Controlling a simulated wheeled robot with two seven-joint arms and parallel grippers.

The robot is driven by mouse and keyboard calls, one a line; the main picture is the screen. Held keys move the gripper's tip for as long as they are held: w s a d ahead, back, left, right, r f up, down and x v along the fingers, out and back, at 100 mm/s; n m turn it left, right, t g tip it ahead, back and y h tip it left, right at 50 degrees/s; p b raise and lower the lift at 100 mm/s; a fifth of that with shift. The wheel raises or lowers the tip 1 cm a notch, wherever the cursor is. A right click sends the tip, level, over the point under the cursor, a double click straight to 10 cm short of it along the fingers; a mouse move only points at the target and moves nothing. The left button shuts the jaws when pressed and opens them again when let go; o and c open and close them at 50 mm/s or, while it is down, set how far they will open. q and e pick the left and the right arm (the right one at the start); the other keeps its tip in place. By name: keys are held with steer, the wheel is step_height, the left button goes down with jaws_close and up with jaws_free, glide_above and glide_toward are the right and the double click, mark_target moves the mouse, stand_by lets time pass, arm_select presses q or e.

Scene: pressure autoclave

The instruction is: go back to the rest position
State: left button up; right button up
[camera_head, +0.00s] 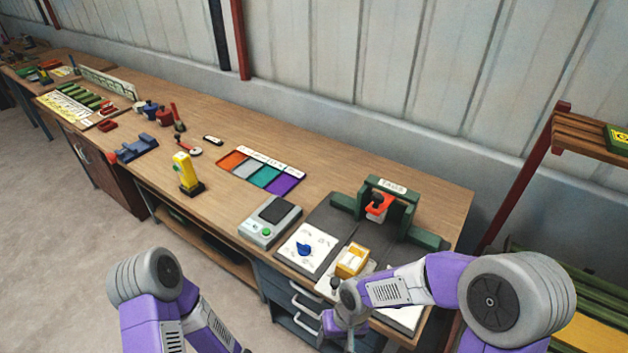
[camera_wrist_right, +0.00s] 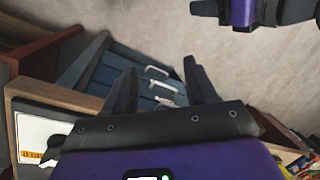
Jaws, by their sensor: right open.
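My right arm reaches in from the right of the head view and bends down at the bench's front edge. My right gripper (camera_head: 347,345) is at the lower edge there, mostly hidden by its own wrist. In the right wrist view its two dark fingers (camera_wrist_right: 160,85) are apart with nothing between them. They point towards the grey drawer unit (camera_wrist_right: 130,68) with pale handles. My left arm shows at the lower left of the head view, but its gripper is out of that picture. A purple and black part of mine shows at the top of the wrist view.
The long wooden bench (camera_head: 330,180) carries a grey scale (camera_head: 268,224), a yellow device (camera_head: 186,172), a coloured tray (camera_head: 283,183) and a green stand (camera_head: 428,238). A yellow block (camera_head: 352,260) lies close to my right forearm. A wooden rack (camera_head: 575,130) stands right. Floor at left is clear.

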steer(key=s+d+f+m+y, duration=0.1)
steer(key=s+d+f+m, duration=0.1)
steer(key=f, duration=0.6)
steer(key=s+d+f+m+t, duration=0.1)
steer(key=s+f, duration=0.3)
steer(key=f, duration=0.5)
steer(key=shift+s+d+f+m+y, duration=0.25)
steer(key=shift+d+m+y, duration=0.2)
steer(key=shift+d, duration=0.35)
